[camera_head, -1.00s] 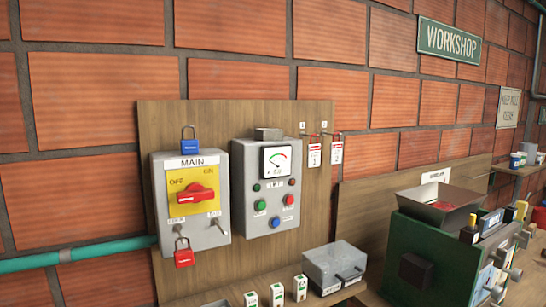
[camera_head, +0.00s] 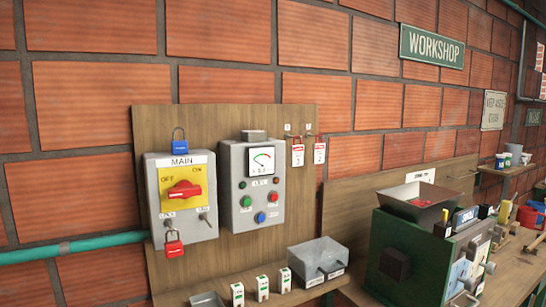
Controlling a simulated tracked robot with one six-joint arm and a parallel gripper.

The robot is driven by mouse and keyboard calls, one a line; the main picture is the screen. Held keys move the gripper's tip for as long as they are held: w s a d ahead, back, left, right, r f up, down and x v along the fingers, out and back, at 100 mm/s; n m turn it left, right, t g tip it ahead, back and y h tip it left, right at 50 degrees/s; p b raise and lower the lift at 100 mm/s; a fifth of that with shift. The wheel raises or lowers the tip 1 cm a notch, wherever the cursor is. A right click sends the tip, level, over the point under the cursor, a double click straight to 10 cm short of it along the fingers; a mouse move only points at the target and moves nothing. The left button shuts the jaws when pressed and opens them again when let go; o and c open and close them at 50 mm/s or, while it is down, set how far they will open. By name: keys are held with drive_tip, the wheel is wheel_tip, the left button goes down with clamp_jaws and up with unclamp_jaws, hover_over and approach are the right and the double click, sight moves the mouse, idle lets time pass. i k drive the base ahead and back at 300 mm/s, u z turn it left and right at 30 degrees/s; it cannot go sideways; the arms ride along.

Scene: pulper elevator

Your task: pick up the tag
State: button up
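Two red-and-white tags hang from hooks at the upper right of the wooden panel: the left tag (camera_head: 298,154) and the right tag (camera_head: 319,152). Each seems to carry a number, too small to read surely. They hang apart, right of the grey control box (camera_head: 253,186) with its dial and buttons. My gripper is not in view.
The MAIN switch box (camera_head: 182,197) has a red handle, a blue padlock (camera_head: 180,145) above and a red padlock (camera_head: 174,245) below. A shelf below holds small white-and-green blocks (camera_head: 262,287) and a grey box (camera_head: 318,262). A green machine (camera_head: 405,255) stands at right.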

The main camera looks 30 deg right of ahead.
sight(297, 151)
drive_tip(key=z, duration=0.05)
drive_tip(key=i, duration=1)
drive_tip(key=u, duration=0.1)
